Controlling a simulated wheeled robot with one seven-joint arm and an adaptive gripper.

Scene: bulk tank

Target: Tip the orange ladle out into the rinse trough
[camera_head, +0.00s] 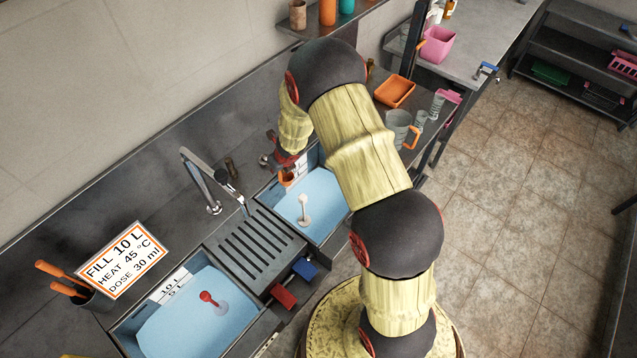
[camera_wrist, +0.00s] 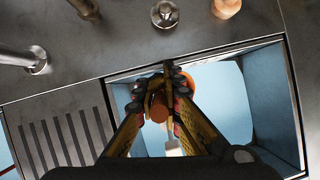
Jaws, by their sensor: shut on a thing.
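My gripper (camera_head: 289,162) is shut on the orange ladle (camera_head: 286,179), over the back left part of the right-hand blue trough (camera_head: 325,222). In the wrist view my gripper (camera_wrist: 163,85) has its fingers closed around the orange ladle (camera_wrist: 158,108), and a second orange part shows past the right finger. The trough (camera_wrist: 222,95) lies below it. A pale upright plug (camera_head: 304,210) stands in this trough. The ladle's bowl is mostly hidden, and I cannot tell its tilt or whether it holds anything.
A ribbed drainboard (camera_head: 255,243) separates this trough from a left blue basin (camera_head: 178,325) with level marks and a red plug (camera_head: 208,298). A tall faucet (camera_head: 205,185) stands behind. A grey jug (camera_head: 398,125) and an orange tray (camera_head: 395,91) stand to the right.

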